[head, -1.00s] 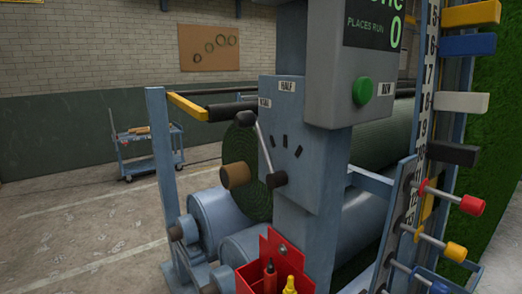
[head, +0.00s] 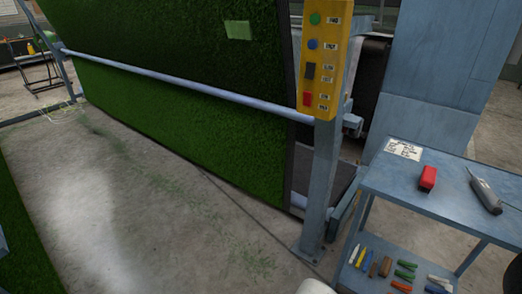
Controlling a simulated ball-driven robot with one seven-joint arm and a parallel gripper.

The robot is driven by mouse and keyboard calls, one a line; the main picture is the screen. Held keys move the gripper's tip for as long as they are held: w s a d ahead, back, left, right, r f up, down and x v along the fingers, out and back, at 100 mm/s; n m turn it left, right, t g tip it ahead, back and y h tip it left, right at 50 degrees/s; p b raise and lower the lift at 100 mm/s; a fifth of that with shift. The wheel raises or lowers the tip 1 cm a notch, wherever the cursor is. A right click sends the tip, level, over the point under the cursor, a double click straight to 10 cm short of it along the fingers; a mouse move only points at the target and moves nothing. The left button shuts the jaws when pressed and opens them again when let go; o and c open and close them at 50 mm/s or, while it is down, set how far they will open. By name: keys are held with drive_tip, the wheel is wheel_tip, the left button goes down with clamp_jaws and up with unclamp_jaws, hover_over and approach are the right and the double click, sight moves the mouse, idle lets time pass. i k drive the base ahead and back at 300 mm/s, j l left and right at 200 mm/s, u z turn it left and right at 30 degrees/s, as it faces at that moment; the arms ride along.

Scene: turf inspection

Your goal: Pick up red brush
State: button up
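A small red block-shaped object (head: 428,177), which looks like the red brush, lies on the top of a blue cart (head: 385,180) at the right of the head view. Its bristles cannot be made out. It is apart from a grey hand tool (head: 485,191) to its right. My gripper is not in view. A white rounded shape shows at the bottom edge, and I cannot tell what it is.
A paper note (head: 404,149) lies on the cart top. The lower shelf holds several small coloured items (head: 405,265). A post with a yellow button panel (head: 324,60) stands left of the cart. A turf wall (head: 180,90) with a rail (head: 190,82) fills the back. The concrete floor (head: 160,210) is clear.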

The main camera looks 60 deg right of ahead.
sight(428, 175)
drive_tip(key=k+j+z, duration=0.15)
drive_tip(key=z, duration=0.25)
drive_tip(key=k+j+z, duration=0.2)
drive_tip(key=z, duration=0.2)
drive_tip(key=i+l+z, duration=0.1)
drive_tip(key=z, duration=0.35)
drive_tip(key=i+z, duration=0.15)
drive_tip(key=z, duration=0.3)
drive_tip(key=i+l+z, duration=0.1)
drive_tip(key=z, duration=0.35)
drive_tip(key=i+j, duration=0.05)
